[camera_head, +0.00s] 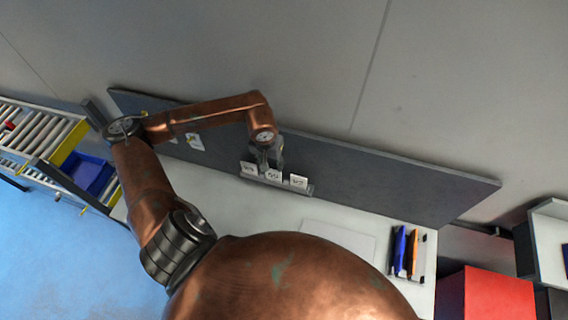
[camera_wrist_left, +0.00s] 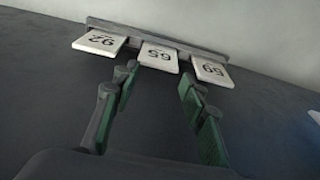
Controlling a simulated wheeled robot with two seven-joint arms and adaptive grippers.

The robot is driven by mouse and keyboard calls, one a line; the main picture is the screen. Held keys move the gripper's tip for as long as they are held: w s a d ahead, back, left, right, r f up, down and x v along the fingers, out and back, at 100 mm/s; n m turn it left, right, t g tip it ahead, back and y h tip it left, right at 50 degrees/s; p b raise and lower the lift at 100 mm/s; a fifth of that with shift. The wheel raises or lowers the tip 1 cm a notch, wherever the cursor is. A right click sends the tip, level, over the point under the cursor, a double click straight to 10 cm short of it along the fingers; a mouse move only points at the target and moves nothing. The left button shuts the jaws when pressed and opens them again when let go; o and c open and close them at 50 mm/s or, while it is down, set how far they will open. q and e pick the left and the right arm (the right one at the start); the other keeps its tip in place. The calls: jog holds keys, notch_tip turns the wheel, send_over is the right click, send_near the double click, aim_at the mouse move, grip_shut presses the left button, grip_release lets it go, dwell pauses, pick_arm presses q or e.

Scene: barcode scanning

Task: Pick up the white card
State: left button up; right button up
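Three white cards with black numbers stand side by side in a narrow grey holder (camera_wrist_left: 215,49) in front of the dark panel. In the left wrist view they are a left card (camera_wrist_left: 99,42), a middle card (camera_wrist_left: 158,57) and a right card (camera_wrist_left: 212,71). They also show in the head view: left (camera_head: 249,168), middle (camera_head: 273,175) and right (camera_head: 298,181). My left gripper (camera_wrist_left: 158,76) is open, its green-padded fingers spread on either side of the middle card's near edge, with nothing held. I cannot tell whether they touch it. My right gripper is out of view.
The dark panel (camera_head: 400,190) runs along the back of the white table (camera_head: 235,200). A rack with blue and orange items (camera_head: 413,252) and a red box (camera_head: 498,295) are at the right. A roller conveyor (camera_head: 35,130) and blue bin (camera_head: 88,174) are at the left.

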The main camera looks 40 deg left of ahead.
aim_at(273, 170)
pick_arm(q)
jog(key=shift+o, duration=0.8)
jog(key=shift+w+f, duration=0.2)
jog(key=shift+w, duration=0.1)
jog(key=o, duration=0.6)
notch_tip(273, 170, down, 3)
jog(key=shift+w+f+p, duration=0.1)
jog(key=shift+p, duration=0.8)
jog(key=shift+c, duration=0.2)
jog(key=f, duration=0.1)
jog(key=f+p, duration=0.1)
jog(key=f, duration=0.1)
jog(key=shift+w+a+f, duration=0.15)
jog(key=shift+w+f, duration=0.2)
jog(key=shift+f, duration=0.05)
jog(key=c, duration=1.1)
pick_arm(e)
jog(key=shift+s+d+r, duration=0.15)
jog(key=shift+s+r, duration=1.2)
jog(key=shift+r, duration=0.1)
